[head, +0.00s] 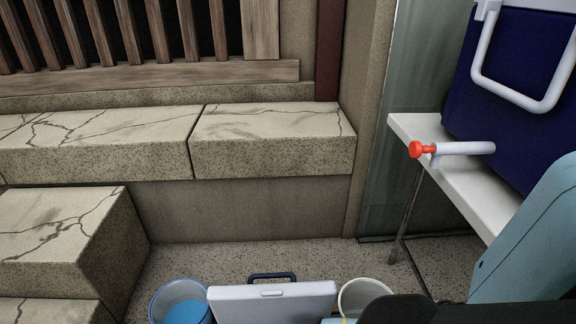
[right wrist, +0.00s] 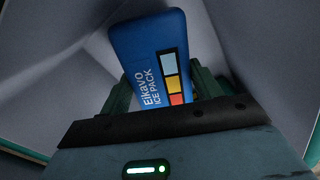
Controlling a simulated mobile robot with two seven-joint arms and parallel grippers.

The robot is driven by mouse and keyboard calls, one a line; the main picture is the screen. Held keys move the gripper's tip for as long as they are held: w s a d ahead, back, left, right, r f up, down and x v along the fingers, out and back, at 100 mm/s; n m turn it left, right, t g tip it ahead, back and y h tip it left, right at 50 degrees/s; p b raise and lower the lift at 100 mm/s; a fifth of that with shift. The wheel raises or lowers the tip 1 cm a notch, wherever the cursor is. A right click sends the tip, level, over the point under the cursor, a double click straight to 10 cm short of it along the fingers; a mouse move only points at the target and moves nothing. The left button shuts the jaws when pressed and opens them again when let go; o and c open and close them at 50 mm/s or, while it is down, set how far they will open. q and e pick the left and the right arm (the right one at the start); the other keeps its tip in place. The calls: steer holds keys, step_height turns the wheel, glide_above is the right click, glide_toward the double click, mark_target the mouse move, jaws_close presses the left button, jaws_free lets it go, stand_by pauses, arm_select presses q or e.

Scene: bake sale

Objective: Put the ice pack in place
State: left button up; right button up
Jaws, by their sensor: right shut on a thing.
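The ice pack (right wrist: 150,50) is a blue slab with white lettering and colored squares, seen in the right wrist view. My right gripper (right wrist: 163,86) is shut on it, with one green finger on each side. Pale grey walls (right wrist: 60,95) surround the pack and gripper; they look like the inside of a container. In the head view a dark blue cooler (head: 505,95) with a white handle stands at the upper right. The right gripper and the ice pack are hidden in the head view. My left gripper is not in view.
The cooler stands on a white table (head: 470,197), with a white, red-ended cylinder (head: 465,148) near its edge. On the floor are a grey case (head: 275,299), a blue-rimmed bucket (head: 160,304) and a white-rimmed bucket (head: 364,287). Stone steps (head: 270,150) fill the left.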

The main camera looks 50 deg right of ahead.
step_height(320, 180, down, 4)
steer(key=b, duration=0.2)
steer(key=shift+r+b, duration=0.2)
steer(key=shift+b, duration=0.2)
steer(key=shift+f, duration=0.15)
steer(key=shift+f+b, duration=0.2)
steer(key=shift+b, duration=0.1)
steer(key=o, duration=1.2)
